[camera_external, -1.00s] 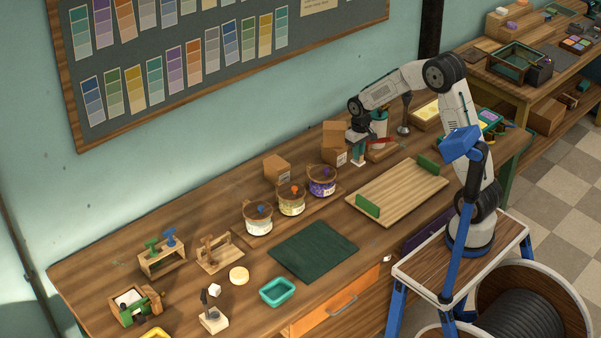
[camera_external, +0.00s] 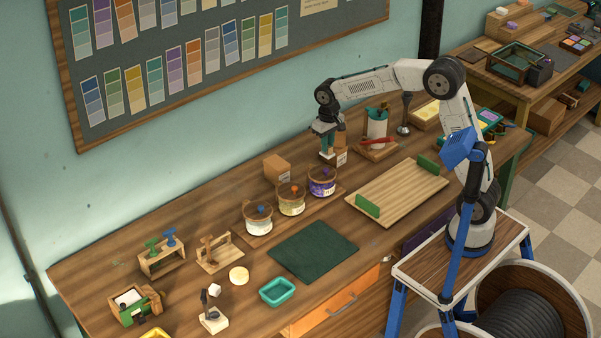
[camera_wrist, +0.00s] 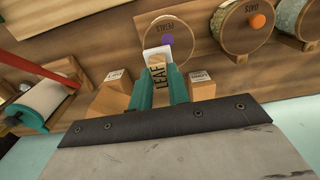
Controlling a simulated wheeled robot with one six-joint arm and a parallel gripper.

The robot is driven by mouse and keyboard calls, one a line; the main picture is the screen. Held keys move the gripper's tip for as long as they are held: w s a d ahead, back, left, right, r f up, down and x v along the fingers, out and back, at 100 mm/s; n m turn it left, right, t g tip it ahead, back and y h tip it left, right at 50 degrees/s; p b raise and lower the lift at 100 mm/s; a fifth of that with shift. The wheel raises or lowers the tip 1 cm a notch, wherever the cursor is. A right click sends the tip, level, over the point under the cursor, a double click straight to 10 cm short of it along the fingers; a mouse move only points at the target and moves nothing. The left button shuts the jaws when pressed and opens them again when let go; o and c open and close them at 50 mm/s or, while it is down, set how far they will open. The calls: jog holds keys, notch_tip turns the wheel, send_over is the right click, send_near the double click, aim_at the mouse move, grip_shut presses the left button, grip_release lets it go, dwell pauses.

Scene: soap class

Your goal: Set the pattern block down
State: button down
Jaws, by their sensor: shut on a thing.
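The pattern block (camera_wrist: 156,76) is a small wooden piece marked LEAF with a white face at its end. My gripper (camera_wrist: 158,88) is shut on it, with a teal finger on either side. In the external view my gripper (camera_external: 327,151) is held over the back of the bench, behind the purple-knobbed jar (camera_external: 322,184) and close to the cardboard boxes. The block is too small and too covered by the fingers to make out clearly there. In the wrist view the block overlaps the edge of the PETALS jar (camera_wrist: 182,46).
Cardboard boxes (camera_external: 277,168) stand behind the row of jars. The dark green mat (camera_external: 313,250) and the wooden board with green ends (camera_external: 400,190) are bare. A stand with a white roll (camera_external: 377,128) is right of my gripper. A teal tray (camera_external: 278,291) lies near the front edge.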

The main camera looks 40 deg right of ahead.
jog(key=s+a, duration=0.5)
jog(key=a, duration=0.7)
jog(key=s+a, duration=0.5)
jog(key=a, duration=0.6)
jog(key=s+a, duration=0.5)
jog(key=a, duration=0.7)
jog(key=f, duration=1.3)
jog(key=shift+s+a+f, duration=0.15)
jog(key=shift+s+a, duration=0.05)
jog(key=shift+s, duration=0.05)
jog(key=w+a, duration=0.2)
jog(key=w, duration=0.1)
jog(key=w+a, duration=0.3)
jog(key=w, duration=0.1)
jog(key=w+a, duration=0.3)
jog(key=w, duration=0.1)
jog(key=shift+a+f, duration=0.15)
jog(key=shift+a, duration=0.05)
jog(key=shift+w+a, duration=0.55)
jog(key=shift+w, duration=0.2)
jog(key=shift+w+a, duration=0.55)
jog(key=shift+w, duration=0.2)
jog(key=shift+w+a+f, duration=0.1)
jog(key=shift+w+f, duration=0.05)
jog(key=shift+f, duration=0.55)
